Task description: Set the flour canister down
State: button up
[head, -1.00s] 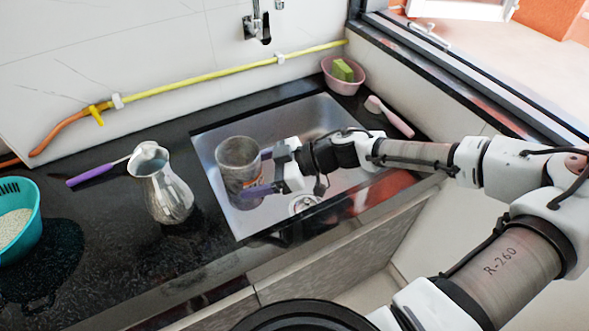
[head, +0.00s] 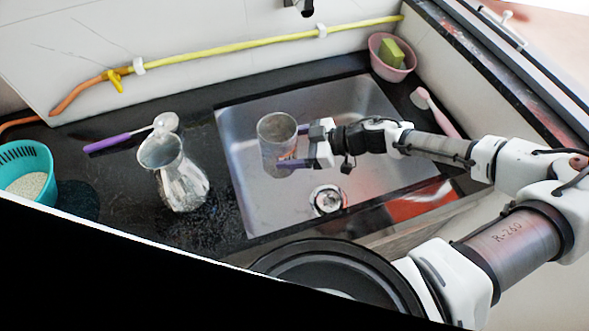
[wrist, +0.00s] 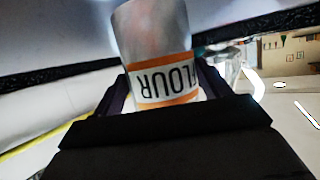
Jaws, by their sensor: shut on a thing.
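The flour canister (head: 276,140) is a grey, metal-looking cylinder over the left part of the sink (head: 375,108) in the head view. My gripper (head: 292,147) reaches it from the right, with its purple fingers closed on the canister's sides. In the wrist view, the canister (wrist: 160,50) stands between the two fingers (wrist: 163,95), and its white label with orange bands reads FLOUR upside down. The canister looks roughly upright in the head view. I cannot tell whether its base touches the sink bottom.
A metal pot (head: 178,178) stands on the black counter left of the sink, with a purple-handled ladle (head: 125,138) behind it. A teal basket (head: 28,172) is at far left. A pink bowl with a green sponge (head: 391,55) and a pink brush (head: 435,110) are at the right.

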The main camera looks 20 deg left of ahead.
notch_tip(320, 180, down, 12)
jog(key=p, duration=0.1)
jog(key=shift+r, duration=0.15)
dwell(0.3)
jog(key=shift+f, duration=0.5)
jog(key=shift+f, duration=0.1)
jog(key=o, duration=1.4)
jog(key=shift+o, duration=0.2)
